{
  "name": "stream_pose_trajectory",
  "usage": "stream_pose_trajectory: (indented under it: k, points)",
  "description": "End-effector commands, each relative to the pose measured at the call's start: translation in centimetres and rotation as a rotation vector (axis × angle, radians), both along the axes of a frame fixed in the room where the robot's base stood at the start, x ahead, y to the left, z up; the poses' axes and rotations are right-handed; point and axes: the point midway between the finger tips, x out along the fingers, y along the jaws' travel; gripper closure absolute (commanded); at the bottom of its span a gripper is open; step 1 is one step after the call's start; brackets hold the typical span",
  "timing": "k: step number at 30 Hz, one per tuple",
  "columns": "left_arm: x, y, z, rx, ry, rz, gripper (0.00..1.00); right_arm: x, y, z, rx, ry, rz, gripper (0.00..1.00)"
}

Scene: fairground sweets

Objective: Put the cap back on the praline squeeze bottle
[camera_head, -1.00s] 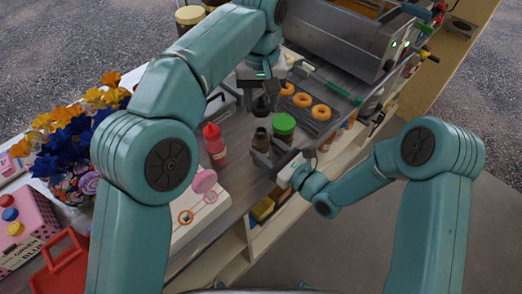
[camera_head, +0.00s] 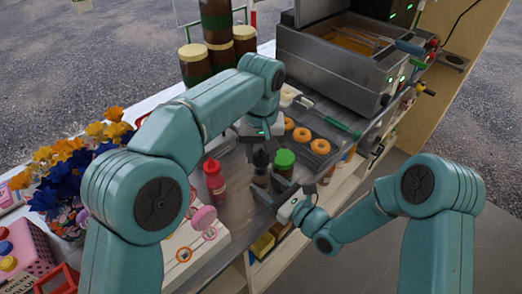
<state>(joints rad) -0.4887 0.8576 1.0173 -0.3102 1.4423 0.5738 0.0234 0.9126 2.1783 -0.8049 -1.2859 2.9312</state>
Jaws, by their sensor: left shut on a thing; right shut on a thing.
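The praline squeeze bottle (camera_head: 261,176), dark brown, stands upright at the counter's front part. My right gripper (camera_head: 266,189) is shut on it from the front right. The dark cap (camera_head: 260,158) is directly above the bottle's top, tip up. My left gripper (camera_head: 256,141) is shut on the cap from above. The cap and the bottle top look in line and meet in the picture; I cannot tell whether the cap is seated. The bottle's lower part is hidden by my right gripper.
A green-capped bottle (camera_head: 284,162) stands close to the right of the praline bottle. A red squeeze bottle (camera_head: 214,179) stands to the left. Doughnuts (camera_head: 302,135) lie behind, before a metal fryer (camera_head: 335,75). Brown jars (camera_head: 194,64) stand at the back.

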Motion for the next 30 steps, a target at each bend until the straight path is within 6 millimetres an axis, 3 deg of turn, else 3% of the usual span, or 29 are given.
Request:
stream_pose_trajectory:
  k: [13,30]
  points:
    - [0.0,0.0,-1.7,0.001,0.002,-0.001,0.83,0.0,0.0,0.1,0.001,-0.002,0.000,1.00]
    - [0.0,0.0,-1.8,0.000,0.001,-0.001,0.83,0.0,0.0,0.1,0.001,-0.002,0.000,1.00]
